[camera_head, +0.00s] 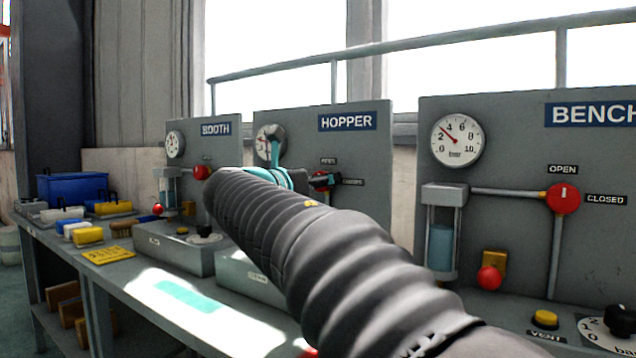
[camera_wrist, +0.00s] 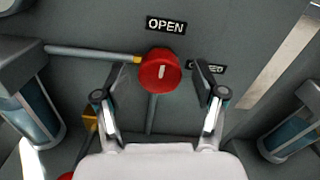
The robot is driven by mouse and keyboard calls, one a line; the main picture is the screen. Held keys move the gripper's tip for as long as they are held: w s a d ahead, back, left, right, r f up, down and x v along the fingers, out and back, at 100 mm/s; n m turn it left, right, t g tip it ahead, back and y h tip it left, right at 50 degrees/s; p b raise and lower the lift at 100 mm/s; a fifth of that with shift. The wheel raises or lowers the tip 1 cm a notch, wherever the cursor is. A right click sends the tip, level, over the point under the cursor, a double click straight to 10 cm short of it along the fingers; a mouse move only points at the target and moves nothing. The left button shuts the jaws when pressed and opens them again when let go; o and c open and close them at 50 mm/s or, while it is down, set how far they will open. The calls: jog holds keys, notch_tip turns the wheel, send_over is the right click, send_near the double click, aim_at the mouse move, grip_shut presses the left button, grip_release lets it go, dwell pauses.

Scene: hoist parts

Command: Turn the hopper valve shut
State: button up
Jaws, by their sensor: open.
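The hopper panel (camera_head: 345,142) stands in the middle of the head view, with its HOPPER sign at the top. The red hopper valve knob (camera_head: 321,182) is mostly hidden there by my arm and gripper (camera_head: 331,181). In the wrist view the red knob (camera_wrist: 160,70) is in full sight, its white mark upright toward the OPEN label (camera_wrist: 166,25). The CLOSED label (camera_wrist: 207,67) lies to its right, partly covered by a finger. My gripper (camera_wrist: 162,73) is open, one finger on each side of the knob. I cannot tell whether the fingers touch it.
The BENCH panel (camera_head: 517,130) on the right has a similar red knob (camera_head: 563,198). The BOOTH panel (camera_head: 212,147) is on the left. Pipes and a glass cylinder (camera_wrist: 32,108) are beside the knob.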

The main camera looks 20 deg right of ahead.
jog(key=c, duration=1.1)
jog(key=shift+c, duration=0.2)
jog(key=shift+m, duration=0.4)
jog(key=m+b, duration=0.7)
jog(key=m, duration=1)
jog(key=shift+b, duration=0.4)
